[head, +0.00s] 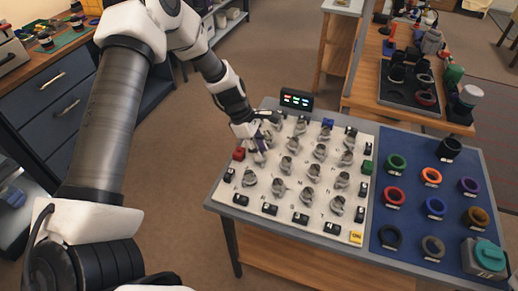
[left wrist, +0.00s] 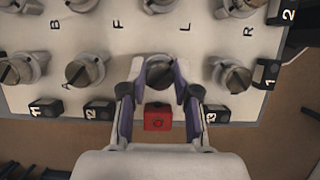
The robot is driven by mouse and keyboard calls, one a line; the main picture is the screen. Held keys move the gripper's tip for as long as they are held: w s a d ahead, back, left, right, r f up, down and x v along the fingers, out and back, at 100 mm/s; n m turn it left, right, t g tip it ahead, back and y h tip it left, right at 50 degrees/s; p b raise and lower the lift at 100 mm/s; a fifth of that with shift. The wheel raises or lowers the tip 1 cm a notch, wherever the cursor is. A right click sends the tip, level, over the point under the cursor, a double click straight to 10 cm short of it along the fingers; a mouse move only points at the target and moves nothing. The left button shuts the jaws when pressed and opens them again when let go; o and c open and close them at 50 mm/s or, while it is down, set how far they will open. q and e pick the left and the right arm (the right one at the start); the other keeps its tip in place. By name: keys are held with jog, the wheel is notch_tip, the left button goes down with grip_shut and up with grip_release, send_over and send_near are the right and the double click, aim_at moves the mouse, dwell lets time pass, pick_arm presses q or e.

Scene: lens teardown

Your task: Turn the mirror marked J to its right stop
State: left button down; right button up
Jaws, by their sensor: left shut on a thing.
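A white board (head: 232,190) carries rows of grey round mirrors on short mounts, with small letters printed between them. My left gripper (head: 257,150) is over the left part of the board. In the left wrist view, my left gripper (left wrist: 160,78) is shut on a mirror (left wrist: 160,70) in the row nearest the board's edge, one finger on each side. The letter L is printed just beyond this mirror. B, F and R also show; I cannot read a J. My right gripper is not in view.
A red block (left wrist: 157,117) sits at the board's edge between my fingers. Black number tags (left wrist: 101,110) line the edges, and neighbouring mirrors (left wrist: 232,76) stand close by. A blue mat (head: 410,190) with coloured rings lies to the right. A small display (head: 296,100) stands behind.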

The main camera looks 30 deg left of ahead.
pick_arm(q)
jog(key=shift+s+f+m, duration=0.1)
jog(key=shift+f+m, duration=0.05)
jog(key=shift+m, duration=0.35)
jog(key=m+g+p, duration=0.1)
jog(key=m, duration=0.1)
jog(key=shift+m, duration=0.4)
jog(key=m+g, duration=0.2)
jog(key=m, duration=0.2)
jog(key=shift+d, duration=0.1)
jog(key=m, duration=0.2)
jog(key=m+g+y, duration=0.1)
jog(key=m, duration=0.2)
jog(key=shift+g+p, duration=0.3)
jog(key=m+y, duration=0.1)
jog(key=m, duration=0.1)
jog(key=m+y, duration=0.1)
jog(key=m, duration=0.2)
jog(key=shift+g, duration=0.4)
jog(key=shift+m, duration=0.3)
jog(key=c, duration=0.8)
grip_release()
jog(key=shift+c, duration=0.2)
